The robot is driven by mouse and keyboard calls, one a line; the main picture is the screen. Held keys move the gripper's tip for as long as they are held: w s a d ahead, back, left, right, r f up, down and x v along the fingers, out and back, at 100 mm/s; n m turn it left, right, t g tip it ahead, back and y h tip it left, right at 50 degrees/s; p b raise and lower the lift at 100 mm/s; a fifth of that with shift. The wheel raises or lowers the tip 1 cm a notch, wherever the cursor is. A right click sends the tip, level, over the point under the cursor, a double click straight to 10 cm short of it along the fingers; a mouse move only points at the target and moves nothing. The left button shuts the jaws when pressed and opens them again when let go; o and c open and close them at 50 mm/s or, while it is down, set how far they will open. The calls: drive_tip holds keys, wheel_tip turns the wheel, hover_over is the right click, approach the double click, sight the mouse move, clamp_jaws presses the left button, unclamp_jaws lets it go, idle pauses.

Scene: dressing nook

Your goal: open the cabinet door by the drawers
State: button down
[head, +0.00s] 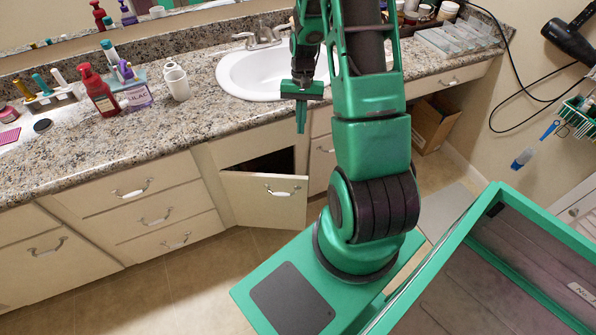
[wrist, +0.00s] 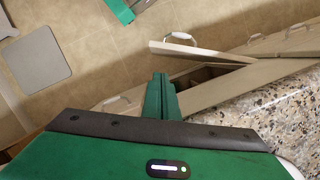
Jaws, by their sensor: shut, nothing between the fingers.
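The cream cabinet door (head: 250,205) stands partly open beside the drawers, below the sink counter. Its handle (head: 281,191) is on its front near the right edge. A dark gap (head: 268,162) shows above and behind the door. In the wrist view the door (wrist: 200,51) juts out from the cabinet front, with its handle (wrist: 181,38) near the free end and the dark gap (wrist: 203,76) behind it. My gripper (head: 301,125) is shut and empty, pointing down, apart from the handle. Its fingers show in the wrist view (wrist: 160,85); how far they are from the door is hard to tell.
Drawers (head: 140,192) lie left of the door. A cardboard box (head: 433,122) stands under the counter at right. Tiled floor (head: 190,275) is clear before the drawers.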

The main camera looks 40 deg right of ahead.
drive_tip(key=x, duration=1.9)
drive_tip(key=shift+f, duration=0.2)
drive_tip(key=shift+s, duration=0.15)
